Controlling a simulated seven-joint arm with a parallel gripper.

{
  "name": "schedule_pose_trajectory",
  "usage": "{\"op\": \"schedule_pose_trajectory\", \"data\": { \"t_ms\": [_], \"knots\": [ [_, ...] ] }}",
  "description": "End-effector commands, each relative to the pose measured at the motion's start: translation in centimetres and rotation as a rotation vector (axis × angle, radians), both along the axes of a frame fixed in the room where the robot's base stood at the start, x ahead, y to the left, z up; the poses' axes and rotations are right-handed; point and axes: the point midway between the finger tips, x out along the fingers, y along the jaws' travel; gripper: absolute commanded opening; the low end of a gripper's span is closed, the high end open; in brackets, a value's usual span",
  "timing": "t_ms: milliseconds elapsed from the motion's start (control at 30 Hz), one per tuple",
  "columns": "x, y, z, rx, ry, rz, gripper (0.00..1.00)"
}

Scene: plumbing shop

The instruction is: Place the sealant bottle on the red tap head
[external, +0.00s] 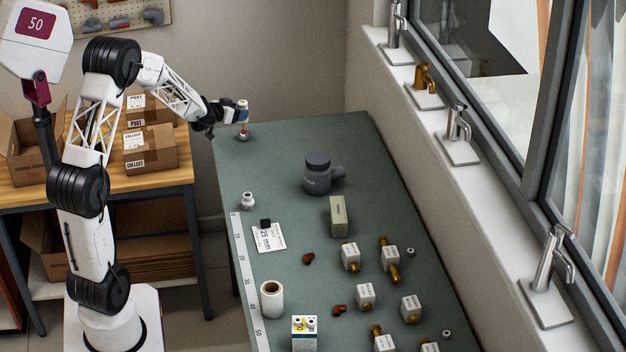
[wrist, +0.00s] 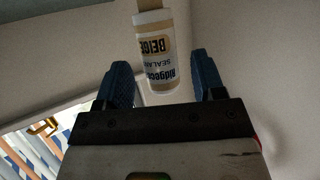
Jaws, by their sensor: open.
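The sealant bottle (external: 242,104) is small and pale, at the far left corner of the green table. It appears to stand upright above the red tap head (external: 243,128), which shows as a small red spot over a round metal base. Contact between them is too small to make out. My gripper (wrist: 162,78) is open, its blue fingers to either side of the bottle's line. In the wrist view the bottle (wrist: 155,60), with its beige label, shows between the fingers, with a clear gap on the right. My gripper also shows in the external view (external: 232,113).
A dark grey pipe fitting (external: 318,172) and a green-grey box (external: 338,216) stand mid-table. A white fitting (external: 248,201) and a label card (external: 268,238) lie nearer the left edge. Several boxed brass parts fill the near end. Taps line the windowsill at right.

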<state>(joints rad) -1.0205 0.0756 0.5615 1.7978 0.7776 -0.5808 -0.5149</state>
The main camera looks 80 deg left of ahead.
Motion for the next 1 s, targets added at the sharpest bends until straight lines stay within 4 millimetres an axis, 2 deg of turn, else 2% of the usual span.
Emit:
{"op": "schedule_pose_trajectory", "data": {
  "t_ms": [400, 1000],
  "knots": [
    [-3.0, -2.0, 1.5, 0.001, -0.001, 0.0, 0.63],
    [-3.4, -2.3, 1.7, 0.0, 0.0, 0.0, 0.63]
  ]
}}
